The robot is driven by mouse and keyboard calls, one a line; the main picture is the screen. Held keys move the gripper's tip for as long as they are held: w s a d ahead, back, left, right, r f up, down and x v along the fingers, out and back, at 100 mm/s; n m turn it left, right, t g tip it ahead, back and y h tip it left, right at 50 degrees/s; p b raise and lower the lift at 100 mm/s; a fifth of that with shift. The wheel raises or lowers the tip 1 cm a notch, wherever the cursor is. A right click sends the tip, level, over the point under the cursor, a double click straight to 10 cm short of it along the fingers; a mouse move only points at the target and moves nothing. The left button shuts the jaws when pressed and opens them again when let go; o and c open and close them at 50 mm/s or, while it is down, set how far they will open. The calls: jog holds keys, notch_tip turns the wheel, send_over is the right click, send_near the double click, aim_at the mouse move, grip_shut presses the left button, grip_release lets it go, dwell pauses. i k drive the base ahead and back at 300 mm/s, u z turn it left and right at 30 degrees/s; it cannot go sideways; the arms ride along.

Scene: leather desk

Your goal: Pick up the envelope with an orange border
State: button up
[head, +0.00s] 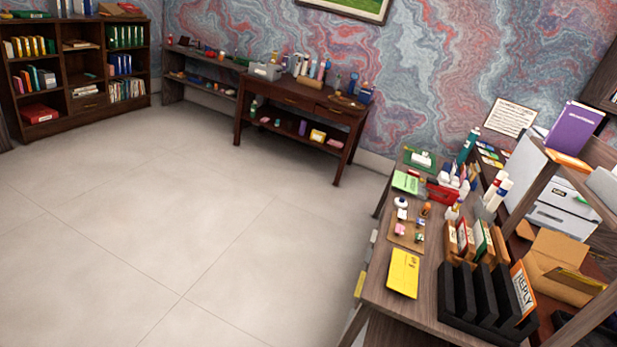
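A white card or envelope with an orange border and the word "REPLY" (523,290) stands tilted at the right end of a black slotted rack (485,327). The rack is on the near end of the wooden desk (428,312) at the lower right. The lower part of the orange-bordered piece is hidden in the rack. My gripper is not in view.
A yellow folder (404,273) lies left of the rack. A wooden file holder (476,243) with upright pieces stands behind it, and an open cardboard box (556,262) is to the right. Bottles and a red box (443,193) stand farther back. The tiled floor (190,220) is clear.

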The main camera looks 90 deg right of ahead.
aim_at(526, 296)
jog(key=z, duration=0.05)
jog(key=k, duration=0.75)
jog(key=z, duration=2.25)
